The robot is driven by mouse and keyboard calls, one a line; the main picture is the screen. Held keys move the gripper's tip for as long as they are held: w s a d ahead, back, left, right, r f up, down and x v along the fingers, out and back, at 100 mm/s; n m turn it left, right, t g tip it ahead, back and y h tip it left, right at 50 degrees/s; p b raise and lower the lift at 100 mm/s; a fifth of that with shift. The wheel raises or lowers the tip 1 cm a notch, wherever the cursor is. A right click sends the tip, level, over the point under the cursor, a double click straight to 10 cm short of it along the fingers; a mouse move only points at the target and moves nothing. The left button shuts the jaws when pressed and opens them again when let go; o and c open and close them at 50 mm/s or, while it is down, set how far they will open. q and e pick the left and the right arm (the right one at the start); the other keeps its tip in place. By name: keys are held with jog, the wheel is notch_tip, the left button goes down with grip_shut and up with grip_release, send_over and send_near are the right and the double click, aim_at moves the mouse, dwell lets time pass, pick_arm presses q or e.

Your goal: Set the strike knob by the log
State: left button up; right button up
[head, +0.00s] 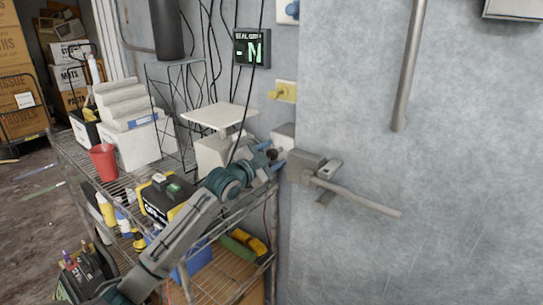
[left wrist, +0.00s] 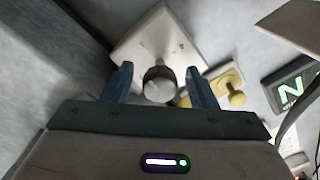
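My left gripper (left wrist: 159,80) is open, with one blue finger on each side of the knob and gaps that seem to remain. In the head view the left gripper (head: 271,156) is at the wall beside the grey latch, and the pale strike box (head: 284,131) shows just above it. The knob is mostly hidden there by the fingers. I cannot make out a log. My right gripper is not in view.
A grey latch with a long lever (head: 355,198) sits right of the gripper on the grey door (head: 460,150). A loaded wire shelf (head: 120,190) stands left, below my arm.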

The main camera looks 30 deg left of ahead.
pick_arm(q)
jog(key=shift+s, duration=0.15)
jog(key=shift+s+f, duration=0.1)
jog(key=shift+s, duration=0.2)
jog(key=s+b, duration=0.4)
jog(key=s, duration=0.6)
jog(key=shift+a, duration=0.4)
